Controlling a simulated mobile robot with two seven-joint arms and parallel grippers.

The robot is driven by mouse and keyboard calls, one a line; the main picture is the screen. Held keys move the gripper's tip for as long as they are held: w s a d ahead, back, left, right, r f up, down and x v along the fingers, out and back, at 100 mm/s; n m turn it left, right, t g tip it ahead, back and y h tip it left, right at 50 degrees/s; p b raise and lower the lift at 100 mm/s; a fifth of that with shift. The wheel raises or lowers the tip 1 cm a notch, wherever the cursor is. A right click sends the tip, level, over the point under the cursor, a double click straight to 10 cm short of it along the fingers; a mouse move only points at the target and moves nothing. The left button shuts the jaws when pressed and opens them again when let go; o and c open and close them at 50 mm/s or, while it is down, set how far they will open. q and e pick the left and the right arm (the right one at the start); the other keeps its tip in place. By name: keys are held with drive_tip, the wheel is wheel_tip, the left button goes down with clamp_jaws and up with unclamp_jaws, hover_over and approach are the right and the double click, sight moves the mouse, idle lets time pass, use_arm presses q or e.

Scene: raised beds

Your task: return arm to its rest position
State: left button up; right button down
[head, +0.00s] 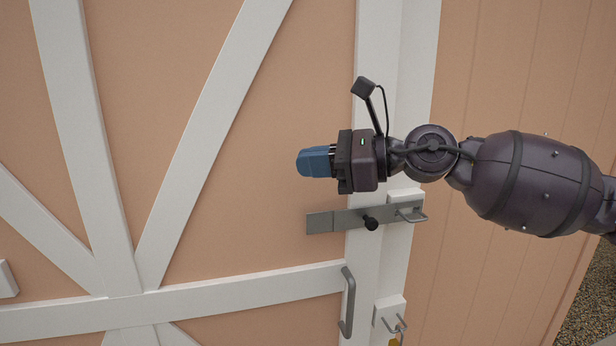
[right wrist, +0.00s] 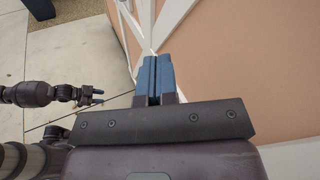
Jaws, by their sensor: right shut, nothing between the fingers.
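My right gripper (head: 316,162) is in front of the shed door, a little above the sliding bolt. Its blue fingers are shut together with nothing between them, as the right wrist view (right wrist: 158,75) also shows. My right arm reaches in from the right edge of the head view. The left gripper (right wrist: 99,97) shows small at the left of the right wrist view, out over the paving. Its fingers are too small there to read clearly.
The grey bolt (head: 333,221) with a black knob (head: 371,223) lies across the door's white edge, just below my right gripper. A grey pull handle (head: 347,302) is lower down. A hook (head: 394,324) holds something yellow.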

drive_tip(key=w+d+f+n+t+h, duration=0.1)
drive_tip(key=d+f+n+t+h, duration=0.45)
drive_tip(key=f+n, duration=0.8)
drive_tip(key=w+d+f+n+t+h, duration=0.25)
drive_tip(key=d+f+n+t, duration=0.75)
drive_tip(key=n, duration=0.6)
drive_tip(key=s+d+f+m+g+h, duration=0.25)
drive_tip(key=s+f+m, duration=0.2)
drive_tip(key=f, duration=0.45)
drive_tip(key=s+d+f+m+g+h, duration=0.1)
drive_tip(key=s+d+f+m+h, duration=0.25)
drive_tip(key=s+f, duration=0.35)
drive_tip(key=s+d+f+m+g+h, duration=0.1)
drive_tip(key=s+d+f+g, duration=0.1)
drive_tip(key=s+f, duration=0.5)
drive_tip(key=s+d+f+m+g+h, duration=0.1)
drive_tip(key=s+d+f+m, duration=0.1)
drive_tip(key=s+f, duration=0.5)
drive_tip(key=shift+s+d+f+g, duration=0.15)
drive_tip(key=shift+s+d+g, duration=0.25)
drive_tip(key=shift+s+d, duration=0.5)
